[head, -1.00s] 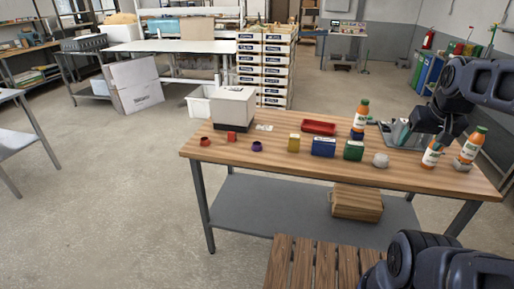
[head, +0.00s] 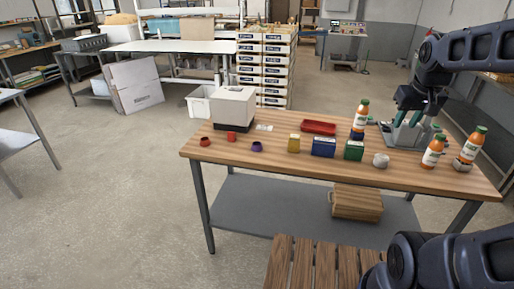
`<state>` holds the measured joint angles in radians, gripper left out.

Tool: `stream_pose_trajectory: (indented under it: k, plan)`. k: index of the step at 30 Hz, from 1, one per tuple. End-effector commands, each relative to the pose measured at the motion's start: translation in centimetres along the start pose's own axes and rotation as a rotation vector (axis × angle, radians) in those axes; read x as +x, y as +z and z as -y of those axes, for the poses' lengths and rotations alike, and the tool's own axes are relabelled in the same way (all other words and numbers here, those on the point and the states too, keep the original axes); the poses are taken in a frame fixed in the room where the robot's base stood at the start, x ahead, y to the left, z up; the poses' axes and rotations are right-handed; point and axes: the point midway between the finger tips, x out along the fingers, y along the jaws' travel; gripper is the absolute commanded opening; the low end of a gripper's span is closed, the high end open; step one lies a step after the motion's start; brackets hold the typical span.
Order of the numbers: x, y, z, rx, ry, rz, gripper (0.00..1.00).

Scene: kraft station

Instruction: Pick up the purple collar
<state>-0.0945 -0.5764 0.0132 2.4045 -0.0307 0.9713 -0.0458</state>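The purple collar (head: 257,147) is a small dark purple ring lying on the wooden table (head: 225,155), left of the yellow block. My gripper (head: 408,119) is at the right end of the table, above or in front of a grey metal bin, far to the right of the collar. Its two teal fingers point down and stand apart. I see nothing held between them.
Red ring (head: 205,141), red block (head: 231,136), yellow block (head: 294,144), blue box (head: 323,147), green box (head: 353,150) and white ball (head: 380,160) share the table. Orange bottles (head: 432,153) stand right. A white box (head: 234,106) and red tray (head: 318,127) stand behind.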

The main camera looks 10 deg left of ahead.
Motion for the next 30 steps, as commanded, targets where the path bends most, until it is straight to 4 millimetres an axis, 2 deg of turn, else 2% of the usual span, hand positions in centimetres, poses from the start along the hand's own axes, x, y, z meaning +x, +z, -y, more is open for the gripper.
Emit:
stream_pose_trajectory:
  k: [1, 8, 17, 23, 30]
  plan:
    - [0.2, -1.5, 0.6, -0.032, -0.003, 0.013, 0.31]
    - [1.4, -7.7, 3.4, -0.174, -0.011, 0.059, 0.31]
    - [4.3, -15.3, 9.0, -0.363, -0.021, 0.112, 0.31]
    - [7.2, -19.6, 13.7, -0.488, -0.028, 0.147, 0.31]
    - [11.3, -23.7, 20.5, -0.639, -0.036, 0.185, 0.31]
